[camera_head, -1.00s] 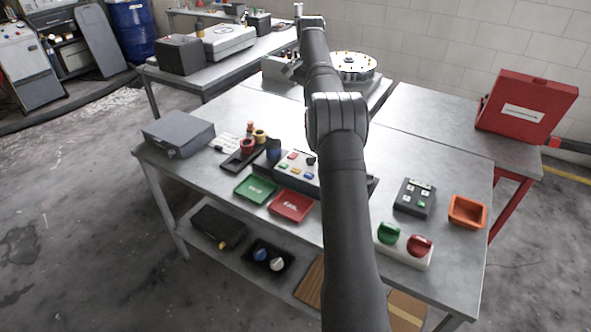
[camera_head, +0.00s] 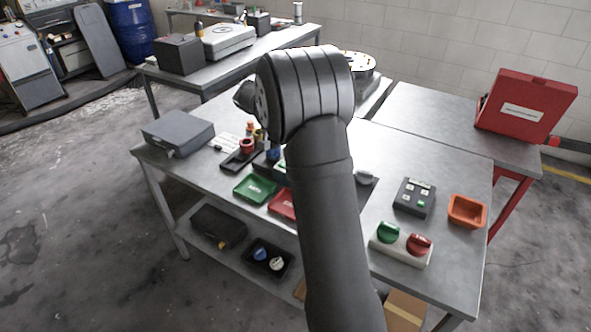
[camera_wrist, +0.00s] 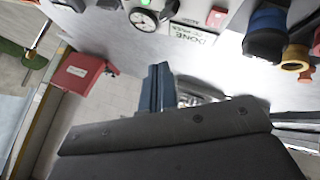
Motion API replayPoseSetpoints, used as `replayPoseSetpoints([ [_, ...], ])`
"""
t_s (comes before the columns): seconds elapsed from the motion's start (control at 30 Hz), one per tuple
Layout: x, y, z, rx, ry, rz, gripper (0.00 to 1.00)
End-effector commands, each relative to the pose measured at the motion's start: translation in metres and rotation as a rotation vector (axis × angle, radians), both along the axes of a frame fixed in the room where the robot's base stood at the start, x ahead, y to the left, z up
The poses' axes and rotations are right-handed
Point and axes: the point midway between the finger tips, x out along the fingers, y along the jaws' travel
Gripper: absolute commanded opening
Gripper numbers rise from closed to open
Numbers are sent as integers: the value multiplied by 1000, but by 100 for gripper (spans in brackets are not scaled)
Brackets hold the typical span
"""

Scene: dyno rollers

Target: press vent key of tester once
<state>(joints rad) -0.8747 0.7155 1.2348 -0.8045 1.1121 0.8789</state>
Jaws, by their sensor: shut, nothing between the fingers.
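In the wrist view my gripper (camera_wrist: 160,68) points into the scene with its narrow blue-grey fingers together and nothing between them. A pale panel at the top edge, which seems to be the tester, carries a round dial (camera_wrist: 143,19), a lit green spot (camera_wrist: 171,5), a red key (camera_wrist: 216,17) and a label reading DONE (camera_wrist: 193,33). The fingertips show below this panel, apart from it in the picture. I cannot tell which key is vent. In the head view my arm hides most of the middle of the bench and the gripper itself.
On the bench (camera_head: 340,230) are a green tray (camera_head: 255,189), a partly hidden red tray (camera_head: 281,204), a grey box (camera_head: 178,133), a dark keypad (camera_head: 414,197), an orange bin (camera_head: 467,210) and a block with green and red knobs (camera_head: 400,245). A blue-topped plug (camera_wrist: 265,35) stands right in the wrist view.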

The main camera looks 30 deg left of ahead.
Motion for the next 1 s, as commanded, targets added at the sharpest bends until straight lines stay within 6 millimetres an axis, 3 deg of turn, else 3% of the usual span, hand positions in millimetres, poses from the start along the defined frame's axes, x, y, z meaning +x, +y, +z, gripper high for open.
replayPoseSetpoints([
  [0.2,-21,-1,-6,-34,-48,102,0],
  [0.7,-23,-1,-9,-40,-54,120,0],
  [1.0,-24,-2,-41,-41,-52,119,0],
])
